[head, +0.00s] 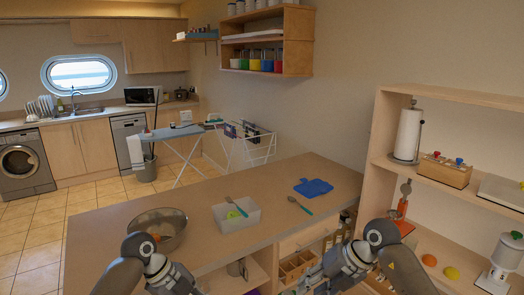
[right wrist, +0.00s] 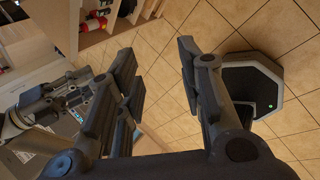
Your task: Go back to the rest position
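My left arm comes in at the bottom left of the head view. Its bent links show, but its gripper is cut off below the frame. Grey arm parts show at the left of the right wrist view; I cannot make out a gripper there.
The wooden counter (head: 170,205) lies in front of my arms. It bears a metal bowl (head: 157,226), a grey tray (head: 236,216), a blue cloth-like item (head: 313,187) and a utensil (head: 299,205). A shelf unit (head: 440,100) stands at the right. Open floor shows at the left.

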